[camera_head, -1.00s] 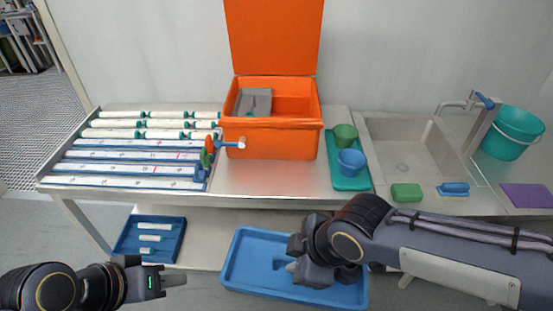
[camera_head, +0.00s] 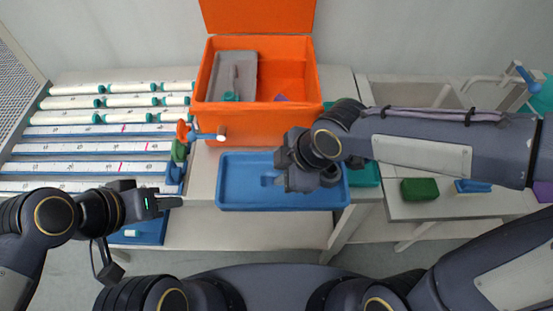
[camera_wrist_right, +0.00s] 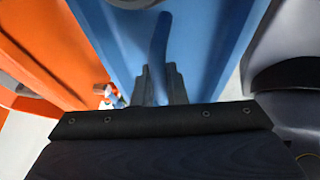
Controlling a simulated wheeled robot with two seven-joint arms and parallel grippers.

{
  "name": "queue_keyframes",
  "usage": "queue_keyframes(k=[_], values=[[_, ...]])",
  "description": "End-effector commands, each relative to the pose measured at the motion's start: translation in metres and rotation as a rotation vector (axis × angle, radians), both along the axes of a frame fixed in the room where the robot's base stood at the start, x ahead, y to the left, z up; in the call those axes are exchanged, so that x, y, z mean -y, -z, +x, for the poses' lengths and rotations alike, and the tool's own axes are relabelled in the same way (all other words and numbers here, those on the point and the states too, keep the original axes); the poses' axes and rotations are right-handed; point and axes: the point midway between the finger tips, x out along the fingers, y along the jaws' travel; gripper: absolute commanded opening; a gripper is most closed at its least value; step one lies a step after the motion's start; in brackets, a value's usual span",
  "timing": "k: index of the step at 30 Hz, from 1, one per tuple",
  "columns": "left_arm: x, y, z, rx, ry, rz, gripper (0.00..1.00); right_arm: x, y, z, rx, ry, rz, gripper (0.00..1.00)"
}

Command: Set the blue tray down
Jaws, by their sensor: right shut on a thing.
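The large blue tray (camera_head: 230,188) is in front of the orange box and overlaps the bench's front edge in the head view. It looks empty and roughly level; I cannot tell whether it touches the bench. My right gripper (camera_head: 277,180) is shut on the raised blue handle in the tray's middle. The right wrist view shows the fingers (camera_wrist_right: 160,85) closed around this handle, with the tray (camera_wrist_right: 210,40) beyond. My left gripper (camera_head: 172,203) is empty at the left, beside the tray; its finger gap is unclear.
An open orange box (camera_head: 265,122) holding a grey item (camera_head: 236,72) stands behind the tray. White tubes and blue-edged strips (camera_head: 85,147) lie left. A green tray (camera_head: 366,174), mostly hidden, a green sponge (camera_head: 420,188) and a sink are right. A smaller blue tray (camera_head: 150,232) is low left.

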Motion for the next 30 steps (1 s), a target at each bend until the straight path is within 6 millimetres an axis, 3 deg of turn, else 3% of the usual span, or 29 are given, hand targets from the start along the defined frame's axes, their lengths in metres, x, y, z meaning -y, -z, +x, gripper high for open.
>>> queue_keyframes(k=[6,12,20,25,30], values=[[0.000,-0.008,0.000,0.000,0.000,0.000,0.36,0.000,0.028,0.051,-0.008,0.001,-0.002,0.00],[0.000,-0.010,0.000,0.000,0.000,0.000,0.36,0.000,0.062,0.079,-0.004,0.002,-0.001,0.00],[0.000,-0.013,0.000,0.000,0.000,0.000,0.36,-0.001,0.081,0.095,-0.001,0.001,-0.001,0.00],[0.000,-0.011,0.000,0.000,0.000,0.000,0.36,-0.001,0.105,0.093,-0.002,-0.001,-0.001,0.00],[0.000,-0.011,0.000,0.000,0.000,0.000,0.36,-0.001,0.109,0.094,0.002,0.001,0.000,0.00]])
